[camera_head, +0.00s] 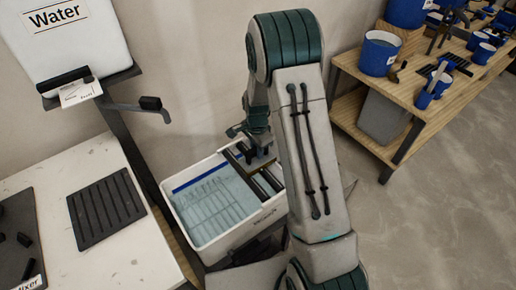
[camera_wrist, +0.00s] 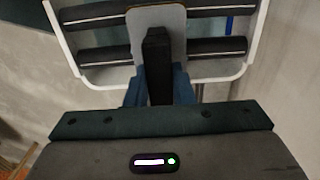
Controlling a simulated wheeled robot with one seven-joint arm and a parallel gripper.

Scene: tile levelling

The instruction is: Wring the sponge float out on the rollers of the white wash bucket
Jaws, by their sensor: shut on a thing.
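The white wash bucket (camera_head: 240,226) stands low in the middle of the head view, with pale blue water and a grid inside. Its dark rollers (camera_head: 268,181) lie across the right part; two show in the wrist view (camera_wrist: 103,55). My gripper (camera_wrist: 157,88) is shut on the black handle of the sponge float (camera_wrist: 174,28), whose grey plate is over the rollers. Whether the float touches the rollers, I cannot tell. The sponge face is hidden beneath the plate. In the head view my gripper (camera_head: 258,140) is over the bucket's far right part, partly hidden by my arm.
A white-topped table (camera_head: 130,240) with a black ribbed mat (camera_head: 105,208) stands left. A white "Water" tank (camera_head: 75,40) on a dark stand is at upper left. A wooden shelf (camera_head: 400,85) with blue buckets and tools is at upper right. Open floor (camera_head: 440,190) lies right.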

